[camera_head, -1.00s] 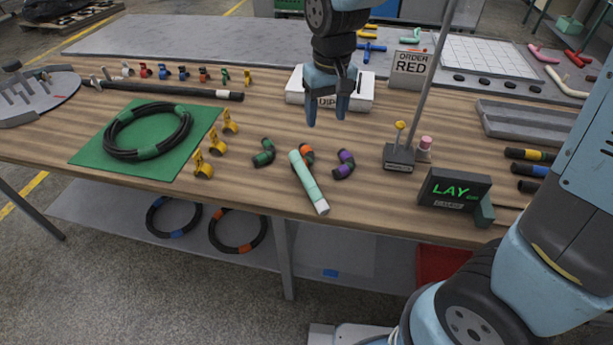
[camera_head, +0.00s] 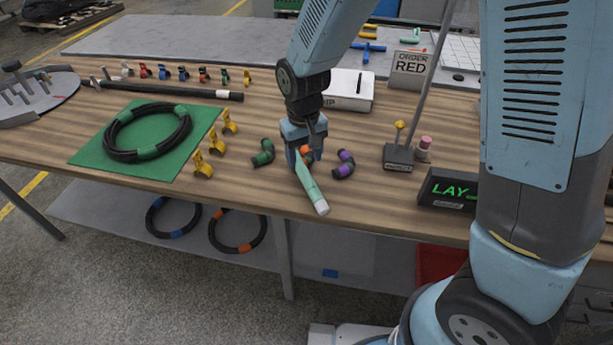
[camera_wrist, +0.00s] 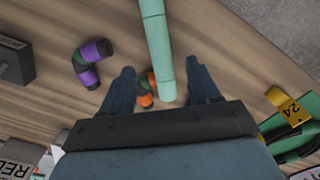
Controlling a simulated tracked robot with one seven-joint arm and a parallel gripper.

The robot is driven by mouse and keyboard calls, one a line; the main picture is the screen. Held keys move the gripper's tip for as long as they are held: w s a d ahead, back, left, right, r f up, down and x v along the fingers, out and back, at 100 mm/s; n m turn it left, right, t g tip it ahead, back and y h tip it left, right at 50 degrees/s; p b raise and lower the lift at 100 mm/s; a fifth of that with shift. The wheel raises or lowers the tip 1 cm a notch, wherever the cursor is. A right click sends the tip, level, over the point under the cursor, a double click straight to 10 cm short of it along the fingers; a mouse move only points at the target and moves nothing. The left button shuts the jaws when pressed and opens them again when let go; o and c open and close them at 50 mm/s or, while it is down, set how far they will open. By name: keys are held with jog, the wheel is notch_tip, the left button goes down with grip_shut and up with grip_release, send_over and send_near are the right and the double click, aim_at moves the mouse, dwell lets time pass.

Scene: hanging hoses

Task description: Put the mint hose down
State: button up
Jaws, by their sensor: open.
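The mint hose (camera_head: 311,190) lies on the wooden table with its white end toward the front edge. My gripper (camera_head: 305,160) is low over its far end, jaws spread. In the wrist view the mint hose (camera_wrist: 157,45) runs between the two open fingers (camera_wrist: 160,68), with space on both sides; I cannot tell whether either touches it. A short orange-banded elbow (camera_wrist: 147,92) is beside or partly under the hose's far end. In the head view my gripper mostly hides that elbow and the hose's far end.
A purple-banded elbow (camera_head: 344,165) lies close on the right and a green-banded elbow (camera_head: 263,153) on the left. Yellow clips (camera_head: 202,165) stand further left. A small stand (camera_head: 398,157) and the LAY sign (camera_head: 447,188) are to the right.

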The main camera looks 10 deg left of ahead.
aim_at(305, 172)
jog(key=shift+s+d+f, duration=0.1)
jog(key=shift+f, duration=1.25)
jog(key=shift+s+f, duration=0.1)
jog(key=shift+f, duration=1.2)
jog(key=shift+c, duration=0.2)
grip_shut()
jog(key=shift+r, duration=0.15)
